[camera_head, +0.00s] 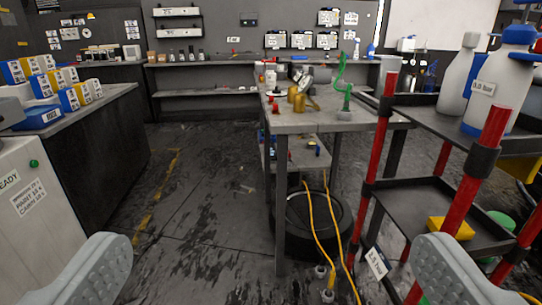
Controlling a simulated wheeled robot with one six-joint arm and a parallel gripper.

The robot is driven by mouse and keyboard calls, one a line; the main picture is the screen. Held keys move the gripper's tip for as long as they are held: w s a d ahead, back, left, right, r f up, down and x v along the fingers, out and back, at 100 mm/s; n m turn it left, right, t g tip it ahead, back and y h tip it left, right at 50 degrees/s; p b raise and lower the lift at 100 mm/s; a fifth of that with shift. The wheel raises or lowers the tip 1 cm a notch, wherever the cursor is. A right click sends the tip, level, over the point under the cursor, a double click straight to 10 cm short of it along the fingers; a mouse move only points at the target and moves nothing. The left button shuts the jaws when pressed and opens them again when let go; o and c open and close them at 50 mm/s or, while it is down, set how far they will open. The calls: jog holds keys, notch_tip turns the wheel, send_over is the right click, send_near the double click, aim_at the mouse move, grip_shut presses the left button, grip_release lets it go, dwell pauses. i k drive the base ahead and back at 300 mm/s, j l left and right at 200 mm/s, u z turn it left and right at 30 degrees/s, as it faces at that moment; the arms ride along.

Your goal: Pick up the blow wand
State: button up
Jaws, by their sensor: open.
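My gripper (275,250) is open and empty, with one grey finger at the lower left and one at the lower right. No item is plainly recognisable as the blow wand. A green curled hose-like piece (344,80) stands up from a small grey base on the workbench (300,122), ahead and right of centre. It may be the wand or its hose, but I cannot tell. Gold-coloured items (298,99) sit beside it on the bench. My gripper is well short of the bench and touches nothing.
A red-posted cart (405,205) with white bottles (497,78) stands close on the right. Yellow hoses (310,225) hang below the bench by a dark round drum (312,215). A counter (105,125) with boxes is at left. The floor (205,195) between is open.

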aim_at(330, 286)
jog(key=i+j+z, duration=0.15)
jog(key=j, duration=0.2)
jog(key=i+j+z, duration=0.1)
jog(key=j, duration=0.3)
jog(key=i+j+z, duration=0.15)
jog(key=j, duration=0.25)
jog(key=i+j+z, duration=0.1)
jog(key=j, duration=0.3)
jog(key=i+z, duration=0.2)
jog(key=i, duration=0.2)
jog(key=i+j+z, duration=0.15)
jog(key=i, duration=0.2)
jog(key=i+j+z, duration=0.2)
jog(key=i, duration=0.2)
